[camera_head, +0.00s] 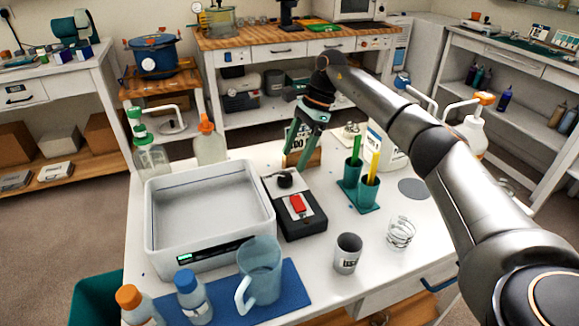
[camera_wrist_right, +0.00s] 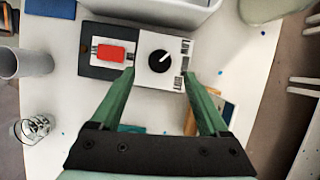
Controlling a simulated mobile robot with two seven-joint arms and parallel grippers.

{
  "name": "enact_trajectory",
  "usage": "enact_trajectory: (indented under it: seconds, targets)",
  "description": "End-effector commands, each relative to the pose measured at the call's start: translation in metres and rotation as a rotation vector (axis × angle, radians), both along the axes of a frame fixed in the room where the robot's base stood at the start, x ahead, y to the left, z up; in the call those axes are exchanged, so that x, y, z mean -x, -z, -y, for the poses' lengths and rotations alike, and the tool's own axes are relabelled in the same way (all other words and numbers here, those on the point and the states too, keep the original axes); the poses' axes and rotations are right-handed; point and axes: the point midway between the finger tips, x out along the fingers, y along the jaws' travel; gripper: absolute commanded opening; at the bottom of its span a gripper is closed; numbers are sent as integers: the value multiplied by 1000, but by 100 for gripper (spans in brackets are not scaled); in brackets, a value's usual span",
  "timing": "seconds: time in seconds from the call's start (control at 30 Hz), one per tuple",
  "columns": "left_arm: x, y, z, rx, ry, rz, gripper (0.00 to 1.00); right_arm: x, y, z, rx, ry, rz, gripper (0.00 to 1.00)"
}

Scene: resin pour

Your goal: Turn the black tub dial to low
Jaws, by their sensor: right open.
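The black dial (camera_head: 284,180) sits on the pale top plate of a black control box (camera_head: 302,226), right of the white tub (camera_head: 262,222). The dial also shows in the right wrist view (camera_wrist_right: 159,61), its white pointer line aimed up and to the right. A red switch (camera_head: 297,203) is on the same box. My right gripper (camera_head: 296,166) is open, its green fingers pointing down. In the right wrist view its fingertips (camera_wrist_right: 159,73) lie either side of the dial, apart from it. The plate's markings are too small to read. My left gripper is out of view.
A teal holder (camera_head: 366,206) with green and yellow sticks, a grey cup (camera_head: 347,254) and a clear glass (camera_head: 400,233) stand to the right. A blue pitcher (camera_head: 262,272) and bottles stand in front. A wooden block (camera_head: 314,158) is behind the box.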

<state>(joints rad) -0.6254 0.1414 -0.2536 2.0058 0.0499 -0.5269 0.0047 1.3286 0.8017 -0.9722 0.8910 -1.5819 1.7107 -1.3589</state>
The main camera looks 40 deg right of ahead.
Motion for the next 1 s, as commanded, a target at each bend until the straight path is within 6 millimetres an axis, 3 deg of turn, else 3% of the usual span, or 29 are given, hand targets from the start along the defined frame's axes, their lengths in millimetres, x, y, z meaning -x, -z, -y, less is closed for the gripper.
enact_trajectory:
  seconds: [0.13,0.33,1.0]
  targets:
    - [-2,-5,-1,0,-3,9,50,1,-33,13,-1,3,3,79]
    - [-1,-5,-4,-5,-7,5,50,3,-58,24,0,3,1,79]
    - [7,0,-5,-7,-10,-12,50,4,-65,27,0,1,0,79]
